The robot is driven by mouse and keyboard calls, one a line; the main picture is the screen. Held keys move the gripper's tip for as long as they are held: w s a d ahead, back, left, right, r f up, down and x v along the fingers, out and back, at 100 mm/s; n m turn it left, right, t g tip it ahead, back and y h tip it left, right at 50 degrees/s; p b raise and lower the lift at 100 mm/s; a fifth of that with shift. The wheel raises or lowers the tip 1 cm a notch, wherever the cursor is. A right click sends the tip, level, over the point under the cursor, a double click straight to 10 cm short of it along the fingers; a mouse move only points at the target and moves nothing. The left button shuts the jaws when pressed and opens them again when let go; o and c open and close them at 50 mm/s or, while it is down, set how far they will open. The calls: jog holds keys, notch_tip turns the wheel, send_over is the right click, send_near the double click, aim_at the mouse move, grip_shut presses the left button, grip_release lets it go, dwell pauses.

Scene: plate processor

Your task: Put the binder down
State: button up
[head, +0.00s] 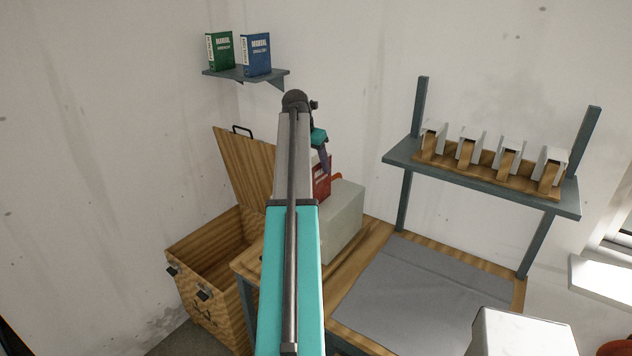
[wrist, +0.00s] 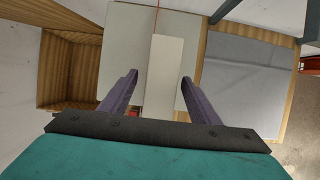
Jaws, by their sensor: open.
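The red binder (head: 321,181) stands upright by the light grey box on the wooden bench, partly hidden by my arm in the head view. In the wrist view a pale narrow block, apparently the binder's top (wrist: 164,70), lies between the two purple fingers of my gripper (wrist: 159,82). The fingers are open, with a visible gap on the left side and little or none on the right. My gripper also shows just above the binder in the head view (head: 323,155). I cannot tell exactly what the binder's bottom rests on.
The grey box (head: 343,226) stands on the bench (head: 375,237) beside a grey mat (head: 415,290). An open wooden crate (head: 213,262) is at the left. A wall shelf (head: 247,77) holds a green and a blue manual. A raised rack (head: 480,180) holds several pale items.

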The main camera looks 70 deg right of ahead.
aim_at(321, 182)
jog(key=shift+f, duration=0.1)
jog(key=shift+p+x, duration=1.15)
jog(key=shift+p, duration=0.05)
jog(key=shift+p+x, duration=0.45)
jog(key=shift+x, duration=0.9)
jog(key=shift+s+d+f, duration=0.15)
jog(key=shift+f, duration=0.05)
grip_shut()
jog(key=shift+r, duration=0.15)
